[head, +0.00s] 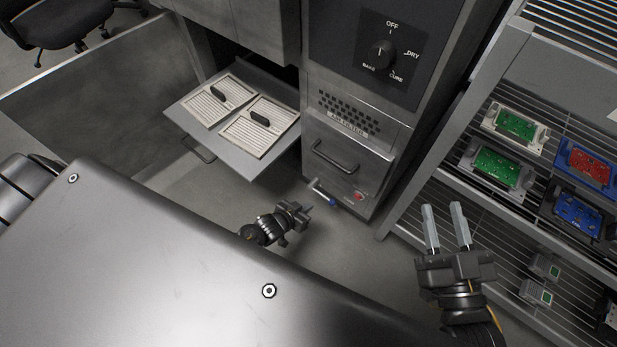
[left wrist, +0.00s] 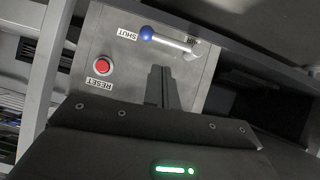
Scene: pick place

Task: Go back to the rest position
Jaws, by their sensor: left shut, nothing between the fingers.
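My left gripper (head: 307,210) is shut and empty, low in front of the machine cabinet. In the left wrist view its closed fingers (left wrist: 162,85) point at a panel with a lever (left wrist: 172,40). The lever has a blue knob beside the label SHUT. The lever also shows in the head view (head: 322,192), just above my left gripper, and looks apart from it. My right gripper (head: 446,222) is open and empty, its two pale fingers apart, in front of the rack at right.
A red reset button (head: 359,196) sits by the lever. An open drawer (head: 190,135) holding two slatted trays juts out at left. A wire rack (head: 408,217) with green, red and blue boards stands at right. Grey floor (head: 340,260) is clear between my grippers.

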